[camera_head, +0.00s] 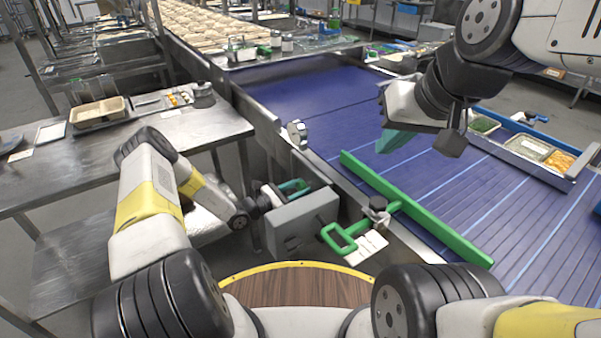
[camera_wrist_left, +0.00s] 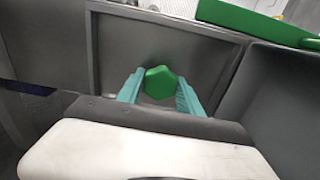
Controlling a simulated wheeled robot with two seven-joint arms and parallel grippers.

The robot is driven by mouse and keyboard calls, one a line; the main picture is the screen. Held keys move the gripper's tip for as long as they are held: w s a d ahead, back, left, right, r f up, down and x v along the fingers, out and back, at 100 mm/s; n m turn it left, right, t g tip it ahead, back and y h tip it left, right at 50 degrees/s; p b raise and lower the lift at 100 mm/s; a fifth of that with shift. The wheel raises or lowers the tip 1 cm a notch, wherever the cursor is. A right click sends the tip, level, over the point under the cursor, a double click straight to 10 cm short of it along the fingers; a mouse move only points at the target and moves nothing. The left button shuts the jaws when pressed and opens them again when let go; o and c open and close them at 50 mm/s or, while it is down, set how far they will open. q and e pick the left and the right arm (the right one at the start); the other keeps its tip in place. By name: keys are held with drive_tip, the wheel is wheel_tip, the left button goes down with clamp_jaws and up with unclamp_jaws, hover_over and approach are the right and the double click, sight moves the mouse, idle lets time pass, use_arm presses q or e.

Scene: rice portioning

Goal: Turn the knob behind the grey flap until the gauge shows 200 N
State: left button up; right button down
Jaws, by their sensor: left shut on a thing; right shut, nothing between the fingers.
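The green knob (camera_wrist_left: 160,82) is a faceted knob in the left wrist view, set in a grey recess with a plain back panel (camera_wrist_left: 165,45). My left gripper (camera_wrist_left: 161,90) has its teal fingers on either side of the knob and is shut on it. In the head view my left gripper (camera_head: 292,188) reaches in behind the grey flap (camera_head: 302,224), which hides the knob there. A small pale device (camera_head: 297,133) on the conveyor rail may be the gauge; no reading is legible. My right gripper (camera_head: 393,141) is shut and empty above the blue belt.
A green bar (camera_head: 415,207) lies diagonally across the blue conveyor (camera_head: 310,90). A green handle (camera_head: 340,240) stands right of the flap, close to my left gripper. A steel table (camera_head: 60,165) is at left. Food trays (camera_head: 528,147) line the belt's right side.

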use_arm(q)
drive_tip(key=n, duration=1)
drive_tip(key=shift+n, duration=0.4)
drive_tip(key=shift+a, duration=0.1)
idle(0.3)
drive_tip(key=o, duration=1.4)
drive_tip(key=v, duration=0.7)
drive_tip(key=shift+s+a, duration=0.2)
drive_tip(key=shift+a, duration=0.1)
drive_tip(key=shift+r, duration=0.1)
